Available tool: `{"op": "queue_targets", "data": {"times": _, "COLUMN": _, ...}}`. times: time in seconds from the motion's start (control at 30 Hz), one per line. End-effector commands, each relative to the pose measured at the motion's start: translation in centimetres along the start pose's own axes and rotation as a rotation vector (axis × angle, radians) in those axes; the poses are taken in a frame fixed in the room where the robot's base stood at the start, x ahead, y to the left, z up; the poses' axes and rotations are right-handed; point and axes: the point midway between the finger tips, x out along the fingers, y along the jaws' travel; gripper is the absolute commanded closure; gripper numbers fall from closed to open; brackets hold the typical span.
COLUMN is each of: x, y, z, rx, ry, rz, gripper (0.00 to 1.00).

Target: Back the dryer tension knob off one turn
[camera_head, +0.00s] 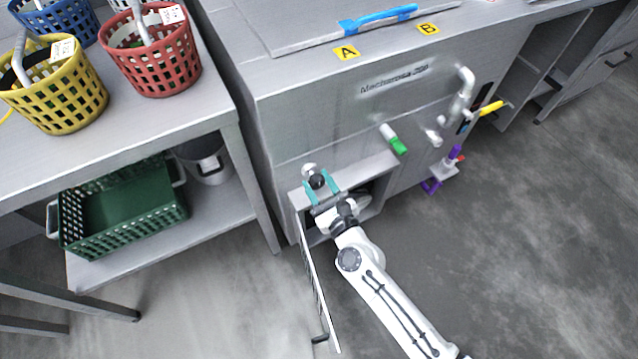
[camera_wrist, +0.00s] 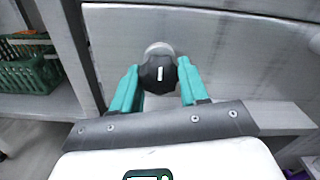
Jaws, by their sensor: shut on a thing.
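The tension knob (camera_wrist: 157,75) is black with facets and a white mark that stands nearly upright in the wrist view. It sits on a pale round boss on the steel machine front. In the head view the knob (camera_head: 317,181) is at the upper left of the open compartment. My gripper (camera_wrist: 157,80) has its two teal fingers on either side of the knob, shut on it. It also shows in the head view (camera_head: 319,186), reaching in from the lower right. The fingers hide the knob's sides.
An open door (camera_head: 318,290) hangs out below the compartment, left of my arm. A steel shelf unit (camera_head: 228,125) stands close on the left, with a green crate (camera_head: 120,205) on it. A green-handled valve (camera_head: 398,146) is to the right. Floor at right is clear.

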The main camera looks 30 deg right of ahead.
Motion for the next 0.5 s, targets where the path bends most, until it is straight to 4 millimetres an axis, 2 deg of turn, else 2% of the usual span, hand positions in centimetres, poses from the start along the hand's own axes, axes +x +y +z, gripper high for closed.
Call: {"op": "queue_targets", "data": {"times": 0.5, "x": -0.05, "y": -0.06, "z": -0.13, "rx": -0.138, "ry": 0.003, "rz": 0.000, "gripper": 0.87}}
